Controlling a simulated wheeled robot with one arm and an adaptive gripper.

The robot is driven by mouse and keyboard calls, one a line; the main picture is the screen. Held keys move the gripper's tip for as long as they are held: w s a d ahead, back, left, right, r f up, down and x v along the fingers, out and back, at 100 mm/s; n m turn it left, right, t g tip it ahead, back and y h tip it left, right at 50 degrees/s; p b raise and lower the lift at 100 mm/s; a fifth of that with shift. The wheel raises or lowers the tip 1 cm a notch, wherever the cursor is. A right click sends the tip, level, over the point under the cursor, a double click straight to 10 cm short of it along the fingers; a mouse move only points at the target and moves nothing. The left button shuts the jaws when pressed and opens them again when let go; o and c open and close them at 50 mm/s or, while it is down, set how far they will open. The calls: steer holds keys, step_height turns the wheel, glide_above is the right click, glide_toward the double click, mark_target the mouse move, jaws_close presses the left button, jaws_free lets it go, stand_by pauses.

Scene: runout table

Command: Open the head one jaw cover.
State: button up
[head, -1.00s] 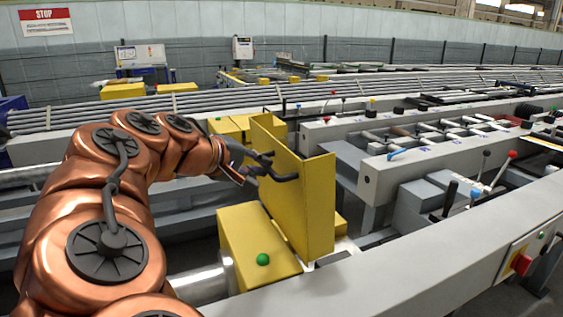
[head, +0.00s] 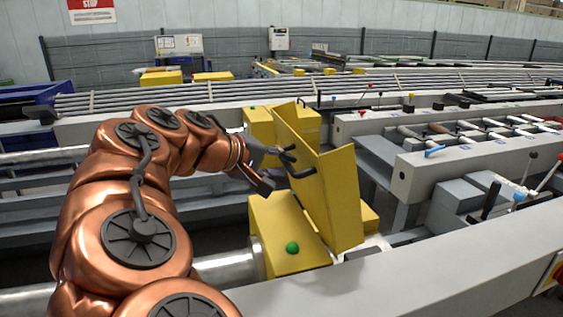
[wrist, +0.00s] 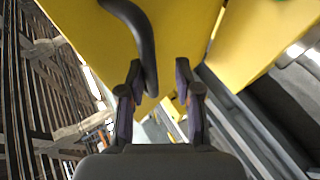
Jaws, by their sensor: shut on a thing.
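The yellow jaw cover (head: 335,205) is a bent plate, standing tilted with its top leaning left toward my arm. It rises beside a low yellow block (head: 280,225) with a green knob (head: 292,248). A black bar handle (head: 304,172) sits on the cover's left face. My gripper (head: 277,166) is at this handle, shut on it. In the wrist view the dark handle (wrist: 140,35) runs down between the fingers (wrist: 156,82), closer to the left one, with the yellow cover (wrist: 185,30) behind. The handle's contact with the far finger is not clear.
Another yellow housing (head: 262,125) with a green knob stands behind the cover. A grey rail (head: 430,255) runs along the front. Levers with coloured knobs (head: 520,190) stand at the right. Long bars (head: 200,100) lie across the back.

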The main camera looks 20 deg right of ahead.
steer(key=shift+o, duration=1.1)
steer(key=shift+w, duration=0.1)
steer(key=shift+r, duration=0.1)
steer(key=v, duration=1.2)
steer(key=shift+d, duration=0.1)
